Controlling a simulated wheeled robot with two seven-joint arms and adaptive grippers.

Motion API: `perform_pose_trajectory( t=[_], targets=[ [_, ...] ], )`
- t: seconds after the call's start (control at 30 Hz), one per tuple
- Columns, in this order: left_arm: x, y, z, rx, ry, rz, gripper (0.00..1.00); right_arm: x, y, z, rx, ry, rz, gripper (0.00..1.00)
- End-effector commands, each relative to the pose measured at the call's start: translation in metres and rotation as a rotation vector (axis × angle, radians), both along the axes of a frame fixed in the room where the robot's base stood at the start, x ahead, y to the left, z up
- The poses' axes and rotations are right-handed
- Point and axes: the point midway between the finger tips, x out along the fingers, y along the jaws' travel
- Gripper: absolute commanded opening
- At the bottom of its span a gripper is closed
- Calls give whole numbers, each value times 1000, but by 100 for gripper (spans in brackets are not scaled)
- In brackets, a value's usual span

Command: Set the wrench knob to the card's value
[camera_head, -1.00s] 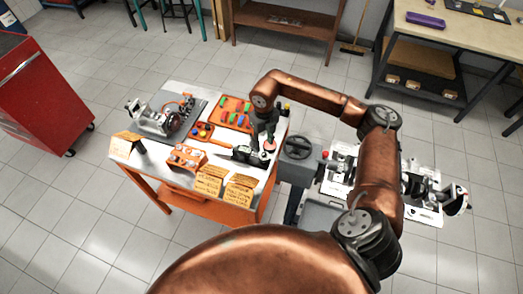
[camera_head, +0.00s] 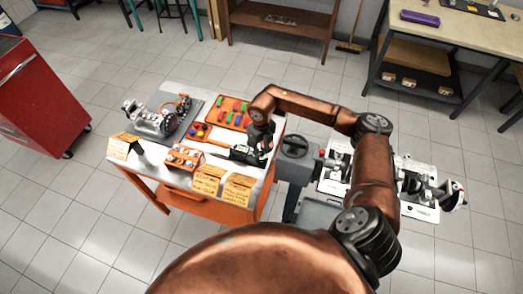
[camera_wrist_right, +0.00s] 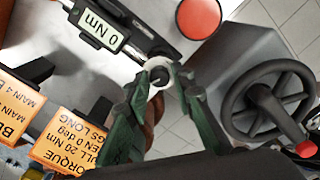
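The torque wrench (camera_head: 246,155) lies on the right part of the orange cart's top. In the right wrist view its display (camera_wrist_right: 99,30) reads 0 Nm. The pale ringed knob (camera_wrist_right: 161,70) sits at the wrench's end, between my right gripper's (camera_wrist_right: 163,78) green fingertips, which close in on both its sides. My right gripper (camera_head: 262,146) also shows in the head view, low over the wrench. An orange torque card (camera_head: 238,188) stands at the cart's front edge; in the right wrist view this card (camera_wrist_right: 70,142) shows "20 Nm", partly cut off. My left gripper is not in view.
Another card (camera_head: 207,180) stands left of the torque card. A dark handwheel (camera_head: 299,146) is just right of the cart. A parts tray (camera_head: 230,112) and an engine part (camera_head: 152,122) lie farther back.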

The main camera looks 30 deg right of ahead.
Motion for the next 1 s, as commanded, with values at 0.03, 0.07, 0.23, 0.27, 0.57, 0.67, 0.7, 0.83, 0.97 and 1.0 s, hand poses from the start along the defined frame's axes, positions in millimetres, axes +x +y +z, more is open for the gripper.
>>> perform_pose_trajectory(
  t=[0.03,0.07,0.23,0.27,0.57,0.67,0.7,0.83,0.97,1.0],
  targets=[
    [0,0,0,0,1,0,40,0,0,0,0,0,0,18],
    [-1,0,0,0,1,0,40,0,0,0,0,0,0,16],
    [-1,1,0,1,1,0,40,0,0,0,0,0,0,4],
    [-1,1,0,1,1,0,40,0,0,0,0,0,0,2],
    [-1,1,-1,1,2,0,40,0,0,0,0,0,8,0],
    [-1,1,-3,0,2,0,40,0,0,0,-1,-1,29,0],
    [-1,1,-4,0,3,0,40,0,-1,-1,-1,-1,44,0],
    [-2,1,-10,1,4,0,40,0,-1,-2,-2,0,109,0],
    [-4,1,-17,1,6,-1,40,1,-1,-2,-2,-2,203,0],
    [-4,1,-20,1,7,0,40,1,-1,-2,-2,-2,235,0]
  ],
)
